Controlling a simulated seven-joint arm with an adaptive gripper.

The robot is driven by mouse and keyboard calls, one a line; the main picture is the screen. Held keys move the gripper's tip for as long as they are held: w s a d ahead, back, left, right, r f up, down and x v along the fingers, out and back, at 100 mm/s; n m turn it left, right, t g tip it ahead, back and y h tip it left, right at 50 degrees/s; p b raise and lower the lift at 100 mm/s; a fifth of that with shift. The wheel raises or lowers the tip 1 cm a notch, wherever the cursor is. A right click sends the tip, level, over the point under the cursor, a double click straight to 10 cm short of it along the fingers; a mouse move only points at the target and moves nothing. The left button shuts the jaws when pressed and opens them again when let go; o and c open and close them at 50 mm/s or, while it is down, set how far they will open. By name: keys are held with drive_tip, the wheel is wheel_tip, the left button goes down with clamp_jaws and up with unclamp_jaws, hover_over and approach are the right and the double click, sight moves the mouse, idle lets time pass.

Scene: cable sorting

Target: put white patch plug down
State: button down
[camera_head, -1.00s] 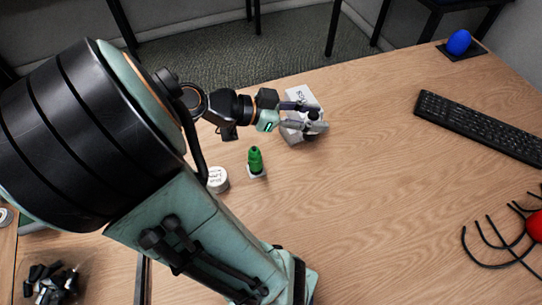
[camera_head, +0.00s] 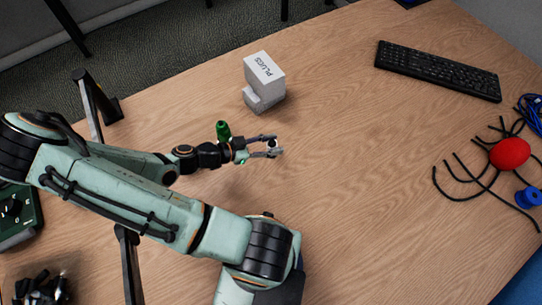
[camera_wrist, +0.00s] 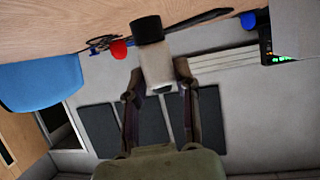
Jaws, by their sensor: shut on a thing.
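My gripper (camera_head: 274,148) is shut on the white patch plug and holds it above the wooden table, left of the middle. In the wrist view my gripper (camera_wrist: 157,78) has one finger on each side of the plug (camera_wrist: 157,68), which has a pale body and a black end pointing away from the palm. In the head view only a small pale part of the plug (camera_head: 272,143) shows between the fingertips. A white box marked PLUGS (camera_head: 265,72) stands behind the gripper, apart from it.
A black keyboard (camera_head: 437,70) lies at the back right. A red ball (camera_head: 510,153) with black cables lies at the right, beside a blue spool (camera_head: 528,197). The table's middle (camera_head: 360,170) is clear.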

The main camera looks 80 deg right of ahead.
sight(267, 145)
wheel_tip(267, 145, down, 7)
drive_tip(key=shift+r, duration=0.15)
idle(0.4)
drive_tip(key=c, duration=0.8)
unclamp_jaws()
drive_tip(key=v, duration=0.5)
drive_tip(key=shift+w+a+r, duration=0.1)
drive_tip(key=shift+a+r, duration=0.05)
drive_tip(key=shift+r, duration=0.35)
wheel_tip(267, 145, up, 5)
drive_tip(key=shift+f, duration=0.1)
drive_tip(key=shift+r, duration=0.65)
